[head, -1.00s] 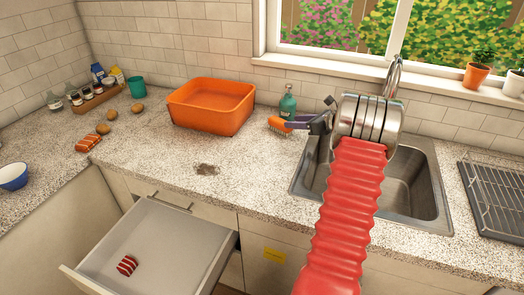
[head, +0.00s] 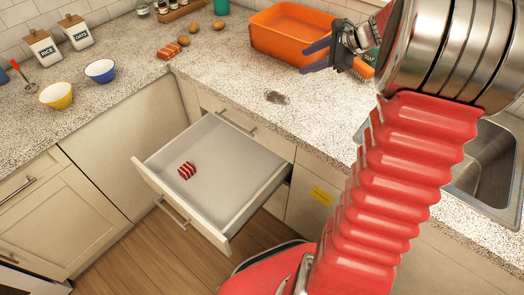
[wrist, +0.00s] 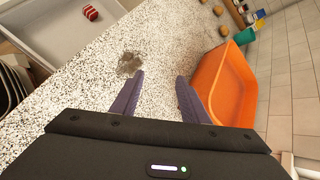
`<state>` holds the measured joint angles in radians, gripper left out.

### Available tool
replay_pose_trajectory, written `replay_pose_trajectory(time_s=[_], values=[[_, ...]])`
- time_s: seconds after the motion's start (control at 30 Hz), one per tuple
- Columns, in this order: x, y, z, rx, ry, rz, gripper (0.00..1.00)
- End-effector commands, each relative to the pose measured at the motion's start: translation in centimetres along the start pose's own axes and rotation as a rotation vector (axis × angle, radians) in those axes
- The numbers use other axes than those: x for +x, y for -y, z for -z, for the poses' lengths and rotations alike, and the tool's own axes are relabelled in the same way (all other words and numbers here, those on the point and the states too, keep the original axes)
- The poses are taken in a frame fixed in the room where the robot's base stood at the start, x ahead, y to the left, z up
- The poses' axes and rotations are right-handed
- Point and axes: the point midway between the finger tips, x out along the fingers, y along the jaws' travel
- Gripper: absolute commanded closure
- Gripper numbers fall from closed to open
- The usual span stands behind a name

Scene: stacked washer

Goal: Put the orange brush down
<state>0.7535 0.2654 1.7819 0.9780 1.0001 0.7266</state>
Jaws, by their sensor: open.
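The orange brush (head: 364,69) shows only in part in the head view, on the counter beside the green soap bottle (head: 373,57). My wrist and gripper hide the rest of it. My gripper (head: 308,57) is open and empty above the counter, its two dark purple fingers pointing left, in front of the orange tub. In the wrist view my gripper (wrist: 160,76) is spread with only speckled counter (wrist: 160,98) between the fingers. The brush is not visible in the wrist view.
The orange tub (head: 288,47) stands at the back of the counter, right of my fingers in the wrist view (wrist: 218,75). A dark stain (head: 277,98) marks bare counter. An open drawer (head: 225,165) holds a red striped piece (head: 186,171). The sink (head: 490,165) is at right.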

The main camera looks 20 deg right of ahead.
Motion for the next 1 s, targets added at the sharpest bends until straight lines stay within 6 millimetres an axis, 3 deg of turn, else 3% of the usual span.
replay_pose_trajectory(time_s=[0.03, 0.2, 0.5, 0.7, 1.0], values=[[0.0, -1.1, -2.1, -0.071, -0.007, -0.025, 0.59], [-0.3, -5.2, -6.9, -0.300, -0.037, -0.110, 0.59], [-1.8, -12.8, -13.3, -0.712, -0.077, -0.238, 0.59], [-3.3, -17.8, -16.1, -0.990, -0.097, -0.313, 0.59], [-6.0, -24.7, -18.1, -1.412, -0.126, -0.404, 0.59]])
